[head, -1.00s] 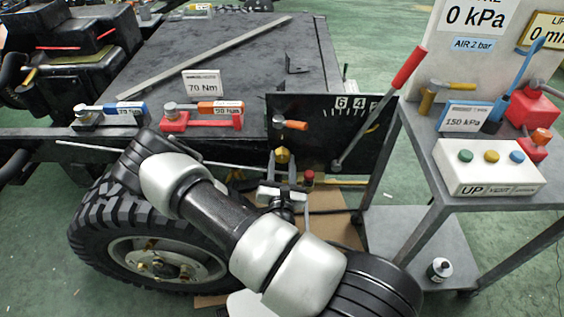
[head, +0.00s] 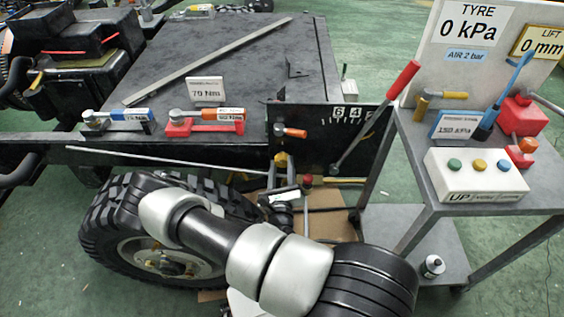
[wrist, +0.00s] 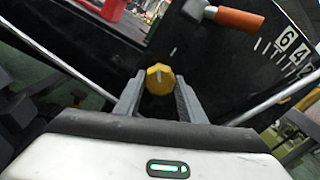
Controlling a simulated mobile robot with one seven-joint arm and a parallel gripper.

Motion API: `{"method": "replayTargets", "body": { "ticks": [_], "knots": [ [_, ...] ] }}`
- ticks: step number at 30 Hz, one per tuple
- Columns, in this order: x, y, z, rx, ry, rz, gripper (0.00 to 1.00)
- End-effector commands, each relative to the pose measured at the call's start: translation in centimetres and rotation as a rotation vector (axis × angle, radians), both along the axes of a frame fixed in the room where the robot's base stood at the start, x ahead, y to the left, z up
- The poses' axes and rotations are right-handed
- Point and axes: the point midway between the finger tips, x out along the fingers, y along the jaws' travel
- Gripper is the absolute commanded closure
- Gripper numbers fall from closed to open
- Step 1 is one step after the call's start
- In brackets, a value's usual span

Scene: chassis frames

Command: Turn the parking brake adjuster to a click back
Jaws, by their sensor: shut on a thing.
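The adjuster, a yellow faceted knob (wrist: 160,78) with a pale mark on its face, sits between my fingertips in the wrist view. My gripper (wrist: 157,95) is shut on it, one grey finger on each side.
A red-handled lever (head: 375,115) slants across the black panel (head: 335,125) with a number scale. An orange-handled tool (head: 292,132) is close above the knob. The tyre (head: 105,215) is left of my arm; a grey cart (head: 430,185) stands right.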

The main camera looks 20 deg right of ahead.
Motion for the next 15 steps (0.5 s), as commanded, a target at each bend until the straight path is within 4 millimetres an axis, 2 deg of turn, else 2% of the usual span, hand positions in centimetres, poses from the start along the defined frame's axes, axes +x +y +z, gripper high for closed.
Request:
{"method": "replayTargets", "body": {
  "ticks": [6, 15],
  "knots": [
    [-0.05, 0.06, 0.13, -0.163, 0.069, 0.002, 0.86],
    [-0.07, 0.04, -0.03, -0.305, 0.130, 0.000, 0.86]
  ]
}}
